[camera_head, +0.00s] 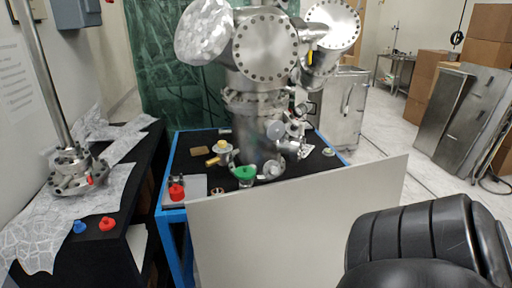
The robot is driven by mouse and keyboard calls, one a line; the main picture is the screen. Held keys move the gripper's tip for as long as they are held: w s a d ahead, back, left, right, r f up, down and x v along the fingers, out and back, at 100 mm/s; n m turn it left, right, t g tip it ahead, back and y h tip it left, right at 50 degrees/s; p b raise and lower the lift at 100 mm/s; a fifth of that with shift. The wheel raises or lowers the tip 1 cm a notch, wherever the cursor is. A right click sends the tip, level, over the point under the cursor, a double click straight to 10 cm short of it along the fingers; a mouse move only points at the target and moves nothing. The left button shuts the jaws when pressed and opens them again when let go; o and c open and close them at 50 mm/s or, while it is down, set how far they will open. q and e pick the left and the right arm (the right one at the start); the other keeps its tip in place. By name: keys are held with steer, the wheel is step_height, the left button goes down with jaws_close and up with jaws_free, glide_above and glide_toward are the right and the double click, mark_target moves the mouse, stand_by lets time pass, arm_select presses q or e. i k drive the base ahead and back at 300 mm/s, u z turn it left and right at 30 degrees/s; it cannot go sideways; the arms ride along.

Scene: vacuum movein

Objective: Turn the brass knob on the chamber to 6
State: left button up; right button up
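The steel vacuum chamber (258,110) stands upright on a black-topped table with a blue frame, in the middle of the head view. A small brass-coloured knob (212,162) sticks out at the chamber's lower left side. A second yellowish round part (222,145) sits just above it. Any numbers or pointer on the knob are too small to read, so I cannot tell its setting. Neither of my grippers shows in this view.
A pale flat panel (300,225) stands in front of the table's right part. A black bench (95,240) stands left. Cardboard boxes (428,75) and metal panels (465,120) stand right.

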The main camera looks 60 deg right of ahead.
mark_target(222, 144)
steer(key=z, duration=1.55)
